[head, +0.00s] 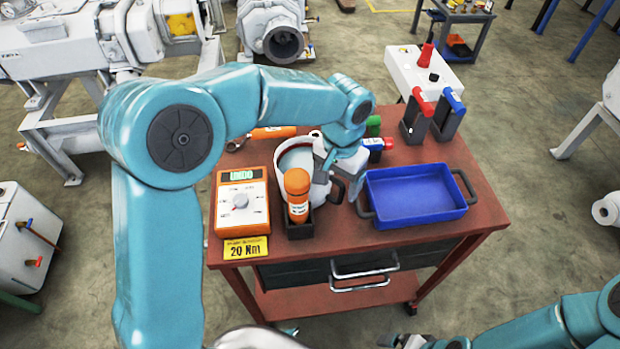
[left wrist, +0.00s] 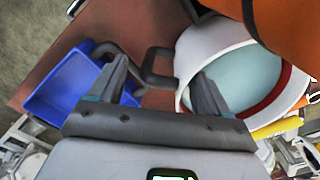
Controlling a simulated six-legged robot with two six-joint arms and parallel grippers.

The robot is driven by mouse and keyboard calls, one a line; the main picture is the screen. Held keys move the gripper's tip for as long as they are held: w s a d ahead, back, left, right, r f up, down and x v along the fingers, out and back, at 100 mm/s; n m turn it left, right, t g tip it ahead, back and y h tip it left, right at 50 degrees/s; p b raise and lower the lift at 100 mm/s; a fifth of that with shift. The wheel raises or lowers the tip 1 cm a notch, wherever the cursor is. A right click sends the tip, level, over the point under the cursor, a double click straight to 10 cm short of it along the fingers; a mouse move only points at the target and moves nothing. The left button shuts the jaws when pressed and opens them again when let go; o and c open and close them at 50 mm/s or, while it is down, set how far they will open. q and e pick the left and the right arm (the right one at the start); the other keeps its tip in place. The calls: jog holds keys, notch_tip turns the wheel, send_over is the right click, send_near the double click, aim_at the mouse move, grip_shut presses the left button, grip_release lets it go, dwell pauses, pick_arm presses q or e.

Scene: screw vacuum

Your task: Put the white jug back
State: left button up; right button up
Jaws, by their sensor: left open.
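The white jug (head: 290,160) stands upright on the red cart, behind an orange-capped bottle. Its dark handle (head: 338,190) points right and toward me. In the left wrist view the jug (left wrist: 184,55) shows a white rim, a pale blue-green inside and a red band. My left gripper (head: 325,172) is at the jug's right side, by the handle. In the wrist view its open fingers (left wrist: 160,88) are spread, with the dark handle (left wrist: 158,68) in the gap between them; contact cannot be told. My right gripper (head: 405,342) shows only partly at the bottom edge.
An orange bottle (head: 297,187) in a dark holder stands close in front of the jug. An orange meter (head: 243,203) is left; a blue tray (head: 415,193) with dark handles is right. Red and blue handled tools (head: 418,115) stand behind the tray.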

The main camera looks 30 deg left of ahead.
pick_arm(q)
jog(key=shift+s+a, duration=0.1)
jog(key=shift+c, duration=0.5)
grip_shut()
jog(key=shift+r, duration=0.15)
